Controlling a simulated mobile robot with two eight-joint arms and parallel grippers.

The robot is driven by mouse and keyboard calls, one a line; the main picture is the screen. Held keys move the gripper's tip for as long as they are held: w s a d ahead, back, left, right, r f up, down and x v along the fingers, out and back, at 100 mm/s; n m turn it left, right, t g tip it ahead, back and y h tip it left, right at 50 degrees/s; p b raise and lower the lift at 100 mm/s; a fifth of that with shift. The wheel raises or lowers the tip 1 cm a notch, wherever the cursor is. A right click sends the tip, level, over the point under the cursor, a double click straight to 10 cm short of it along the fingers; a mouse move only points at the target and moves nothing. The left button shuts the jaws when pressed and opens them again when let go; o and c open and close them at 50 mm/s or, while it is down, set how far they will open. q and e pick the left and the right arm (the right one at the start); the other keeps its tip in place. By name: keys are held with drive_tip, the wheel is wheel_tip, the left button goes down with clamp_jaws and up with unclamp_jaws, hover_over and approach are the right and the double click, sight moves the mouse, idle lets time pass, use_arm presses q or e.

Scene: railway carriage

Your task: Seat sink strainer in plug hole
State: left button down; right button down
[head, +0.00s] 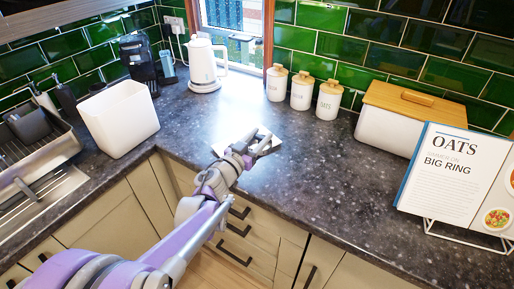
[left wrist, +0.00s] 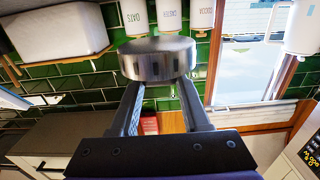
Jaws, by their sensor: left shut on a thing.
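My left gripper (head: 250,143) is over the worktop in front of the window, its arm reaching in from the lower left. In the left wrist view its two fingers (left wrist: 160,100) are shut on a round, shiny metal piece, which looks like the sink strainer (left wrist: 158,62). The strainer is hard to make out in the head view. The sink (head: 48,208) is at the left edge, partly in view and well away from the gripper. Its plug hole is not visible. My right gripper is not in view.
A dish rack (head: 40,158) and a white bin (head: 118,120) stand near the sink. A pale flat item (head: 264,146) lies beside the gripper. A kettle (head: 203,66), canisters (head: 301,91), bread bin (head: 385,118) and recipe book (head: 450,170) stand around the dark worktop (head: 310,165), clear in the middle.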

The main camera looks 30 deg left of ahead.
use_arm(q)
drive_tip(key=f, duration=0.3)
drive_tip(key=shift+s+f, duration=0.1)
drive_tip(key=shift+s, duration=0.1)
drive_tip(key=shift+f+b, duration=0.45)
drive_tip(key=shift+f, duration=2)
drive_tip(key=shift+f, duration=0.1)
drive_tip(key=shift+f, duration=0.15)
drive_tip(key=shift+c, duration=1.8)
unclamp_jaws()
drive_tip(key=shift+r, duration=0.2)
